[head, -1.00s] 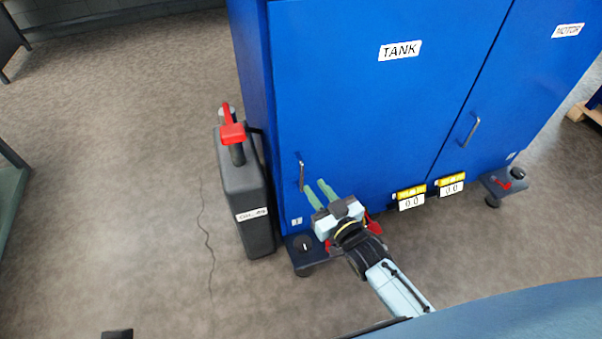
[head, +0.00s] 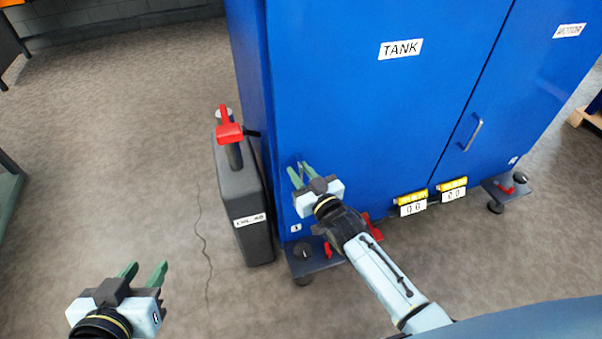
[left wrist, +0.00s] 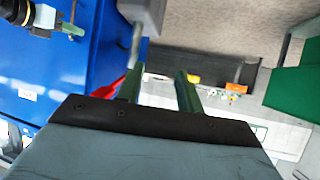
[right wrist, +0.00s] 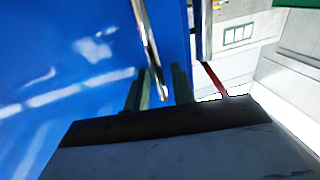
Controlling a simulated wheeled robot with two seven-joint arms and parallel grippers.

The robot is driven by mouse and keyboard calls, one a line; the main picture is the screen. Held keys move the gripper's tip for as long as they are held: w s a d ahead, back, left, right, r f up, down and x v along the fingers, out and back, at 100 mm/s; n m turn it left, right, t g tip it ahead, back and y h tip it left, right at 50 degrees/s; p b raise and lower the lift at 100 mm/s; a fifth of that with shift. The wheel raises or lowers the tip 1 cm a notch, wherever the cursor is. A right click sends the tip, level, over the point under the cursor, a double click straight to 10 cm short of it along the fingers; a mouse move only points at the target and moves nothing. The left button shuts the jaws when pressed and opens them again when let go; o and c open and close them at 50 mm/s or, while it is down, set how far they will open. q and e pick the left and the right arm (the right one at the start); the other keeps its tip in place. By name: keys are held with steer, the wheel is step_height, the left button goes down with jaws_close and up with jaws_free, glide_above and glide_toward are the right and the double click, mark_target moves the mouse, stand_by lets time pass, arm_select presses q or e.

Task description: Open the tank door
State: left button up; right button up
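The blue tank door (head: 370,110), labelled TANK, is shut flush with the cabinet front. Its upright metal handle, near the door's left edge, is mostly hidden by my right gripper in the head view. My right gripper (head: 301,173) is at this handle with its fingers apart. In the right wrist view the handle (right wrist: 148,45) runs down between the two fingers of the right gripper (right wrist: 160,85); I cannot tell whether they touch it. My left gripper (head: 143,272) is open and empty, low at the left, away from the cabinet. Its fingers also show in the left wrist view (left wrist: 158,88).
A dark grey canister (head: 250,215) with a red top part (head: 228,132) stands beside the cabinet's left side, close to the handle. The motor door (head: 535,90) is shut on the right. Cabinet feet with red levers (head: 328,250) jut out below. Floor at left is clear.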

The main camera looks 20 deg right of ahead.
jaws_close()
steer(key=shift+s, duration=0.1)
